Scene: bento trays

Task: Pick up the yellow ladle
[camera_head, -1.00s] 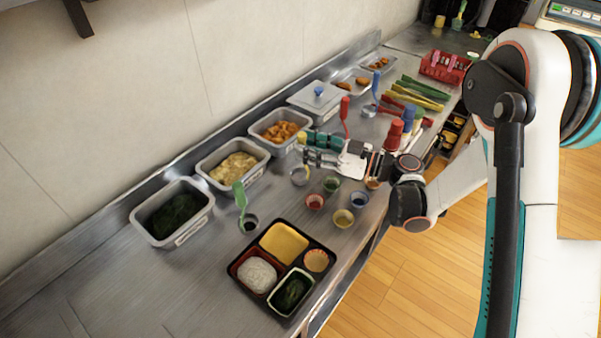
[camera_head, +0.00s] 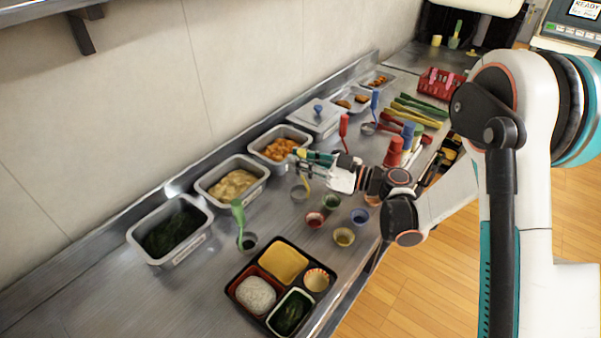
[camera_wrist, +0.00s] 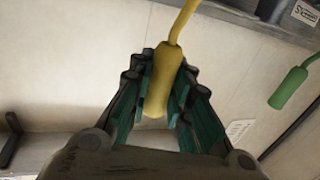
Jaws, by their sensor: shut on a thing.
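The yellow ladle's handle (camera_wrist: 161,82) lies between the two teal-padded fingers of my gripper (camera_wrist: 165,75) in the wrist view. My gripper is shut on the handle, and the thin yellow shaft runs up out of the picture. In the head view my gripper (camera_head: 311,159) is above the counter, beside the orange food tray. The ladle's yellow shaft (camera_head: 307,184) shows below the fingers, close to a small grey round cup or bowl. I cannot tell whether the ladle's lower end touches it.
A green ladle (camera_head: 238,222) stands at left; red ladle (camera_head: 343,130) and blue ladle (camera_head: 374,106) stand farther back. Food trays line the wall. A bento tray (camera_head: 232,291) and several small sauce cups are in front. Red and blue bottles stand right of my gripper.

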